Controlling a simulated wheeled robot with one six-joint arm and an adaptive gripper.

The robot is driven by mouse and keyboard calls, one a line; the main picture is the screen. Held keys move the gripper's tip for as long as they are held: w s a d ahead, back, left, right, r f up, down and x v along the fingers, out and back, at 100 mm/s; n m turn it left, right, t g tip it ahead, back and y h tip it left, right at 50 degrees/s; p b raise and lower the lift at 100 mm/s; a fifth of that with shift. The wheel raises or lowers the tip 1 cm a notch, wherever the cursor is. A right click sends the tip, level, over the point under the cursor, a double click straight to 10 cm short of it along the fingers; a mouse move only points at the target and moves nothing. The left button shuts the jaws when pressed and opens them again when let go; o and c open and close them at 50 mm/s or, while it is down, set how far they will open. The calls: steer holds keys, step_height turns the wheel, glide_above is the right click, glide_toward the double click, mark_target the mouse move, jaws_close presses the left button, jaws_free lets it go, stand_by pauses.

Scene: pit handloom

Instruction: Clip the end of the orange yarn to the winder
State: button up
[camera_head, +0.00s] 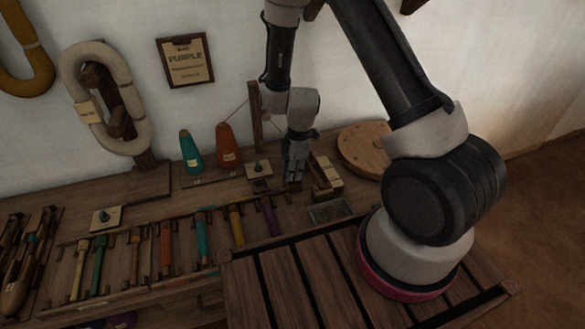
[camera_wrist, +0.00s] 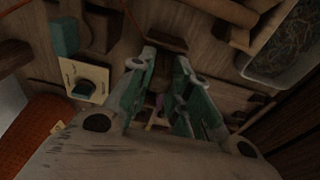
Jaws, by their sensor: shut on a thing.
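The orange yarn cone (camera_head: 228,147) stands at the back of the bench, left of my gripper, and fills the lower left of the wrist view (camera_wrist: 42,128). A thin strand runs from its top up to a wooden post (camera_head: 255,115). My gripper (camera_head: 294,180) points down just above the bench, right of the post. In the wrist view its fingers (camera_wrist: 160,118) are close together around a small pale, pinkish thing, apparently the yarn's end; the fingers mostly hide it. A wooden device (camera_head: 325,174), which may be the winder, is just right of my gripper.
A teal cone (camera_head: 190,151) stands left of the orange one. A small square plate with a teal knob (camera_head: 259,169) is left of my gripper. A metal tray (camera_head: 329,212) and a round wooden disc (camera_head: 364,148) are on the right. Several coloured bobbins lie in a front rack.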

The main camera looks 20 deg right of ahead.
stand_by(0.3)
steer(key=o, duration=1.2)
steer(key=shift+c, duration=0.2)
steer(key=shift+r, duration=4)
